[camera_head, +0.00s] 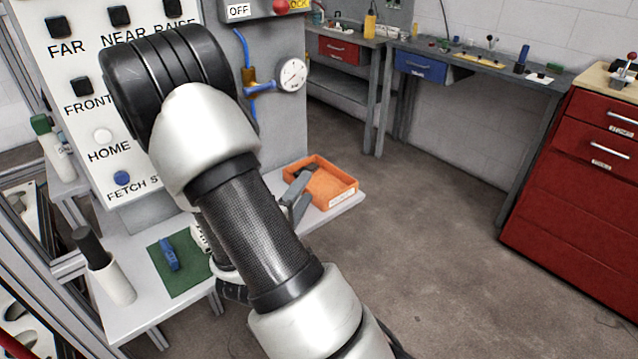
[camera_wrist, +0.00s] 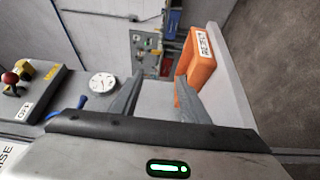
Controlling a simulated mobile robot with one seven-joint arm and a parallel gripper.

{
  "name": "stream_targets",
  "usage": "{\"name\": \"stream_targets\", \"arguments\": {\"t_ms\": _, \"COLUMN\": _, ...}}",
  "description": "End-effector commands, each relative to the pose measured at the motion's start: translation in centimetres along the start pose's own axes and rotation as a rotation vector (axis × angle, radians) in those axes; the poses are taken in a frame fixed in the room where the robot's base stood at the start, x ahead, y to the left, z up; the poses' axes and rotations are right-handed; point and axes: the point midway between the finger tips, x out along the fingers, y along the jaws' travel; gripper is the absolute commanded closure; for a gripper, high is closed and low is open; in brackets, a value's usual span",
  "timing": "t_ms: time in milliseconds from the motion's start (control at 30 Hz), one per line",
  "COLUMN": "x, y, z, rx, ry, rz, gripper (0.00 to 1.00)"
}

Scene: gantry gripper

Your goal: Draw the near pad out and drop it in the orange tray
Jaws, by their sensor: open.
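The orange tray (camera_head: 335,199) stands on the grey bench to the right of my forearm. In the wrist view the tray (camera_wrist: 200,70) shows a label reading REJECT. My gripper (camera_wrist: 158,95) is open, with nothing seen between its grey fingers. One finger overlaps the tray's near side in the wrist view. In the head view my gripper (camera_head: 300,184) is at the tray's left side, partly hidden by my arm. The tray's inside is only partly visible. I cannot make out the near pad in either view.
A button panel (camera_head: 72,20) stands at the left, with a pressure gauge (camera_head: 292,75) beside it. A blue object (camera_head: 169,254) lies on a green mat (camera_head: 190,279), near a white holder (camera_head: 118,286) with a black handle. Open floor lies right of the bench.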

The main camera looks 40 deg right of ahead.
Motion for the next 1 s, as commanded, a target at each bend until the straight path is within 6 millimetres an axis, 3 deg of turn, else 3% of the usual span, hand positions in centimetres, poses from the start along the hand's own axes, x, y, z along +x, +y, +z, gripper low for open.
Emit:
{"name": "stream_targets", "arguments": {"t_ms": 200, "x": -4.7, "y": 0.0, "z": -0.1, "rx": -0.002, "ry": 0.005, "rz": 0.000, "gripper": 0.58}}
{"name": "stream_targets", "arguments": {"t_ms": 400, "x": -6.8, "y": 0.1, "z": 0.0, "rx": -0.001, "ry": 0.001, "rz": 0.001, "gripper": 0.58}}
{"name": "stream_targets", "arguments": {"t_ms": 1000, "x": -7.0, "y": 0.3, "z": 0.3, "rx": 0.000, "ry": -0.015, "rz": 0.001, "gripper": 0.58}}
